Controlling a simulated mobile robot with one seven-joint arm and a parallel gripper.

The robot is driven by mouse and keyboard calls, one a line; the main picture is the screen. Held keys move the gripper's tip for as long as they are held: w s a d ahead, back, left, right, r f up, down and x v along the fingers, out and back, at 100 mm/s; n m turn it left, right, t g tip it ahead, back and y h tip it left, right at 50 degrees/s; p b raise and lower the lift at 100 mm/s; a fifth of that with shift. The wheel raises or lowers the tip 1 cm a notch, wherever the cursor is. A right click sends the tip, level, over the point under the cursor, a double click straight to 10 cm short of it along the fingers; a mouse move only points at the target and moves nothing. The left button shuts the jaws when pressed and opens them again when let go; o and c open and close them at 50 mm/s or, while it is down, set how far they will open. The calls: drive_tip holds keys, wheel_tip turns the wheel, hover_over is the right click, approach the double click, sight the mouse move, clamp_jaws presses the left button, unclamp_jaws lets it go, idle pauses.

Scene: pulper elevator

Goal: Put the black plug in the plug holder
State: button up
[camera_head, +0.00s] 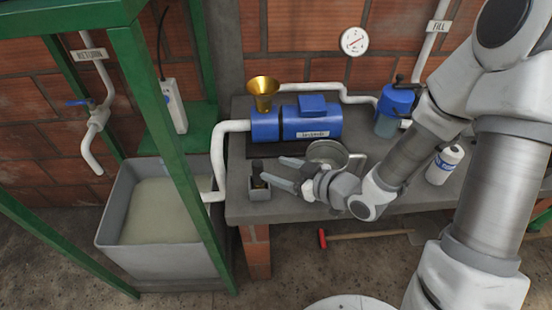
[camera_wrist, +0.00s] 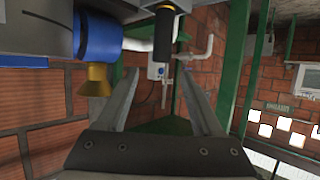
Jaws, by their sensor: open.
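A black plug (camera_head: 257,167) stands upright at a small grey block, which looks like the plug holder (camera_head: 260,193), at the left end of the bench. The plug appears to sit in the block, but its lower end is hidden. My gripper (camera_head: 271,170) is open and empty, just right of the plug. In the wrist view my gripper (camera_wrist: 161,73) has its fingers wide apart, with the plug roughly in line with the gap. I cannot tell whether they touch it.
A blue pump (camera_head: 310,120) with a brass funnel (camera_head: 263,93) stands behind my gripper. A round metal part (camera_head: 327,152) lies close behind it. A grey tank (camera_head: 125,255) and green frame (camera_head: 165,110) are left. A white bottle (camera_head: 444,166) stands right.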

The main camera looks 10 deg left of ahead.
drive_tip(key=p, duration=0.3)
drive_tip(key=shift+s+d+r, duration=0.25)
drive_tip(key=shift+s+d, duration=0.1)
drive_tip(key=shift+s+d+f, duration=0.1)
drive_tip(key=shift+f, duration=0.05)
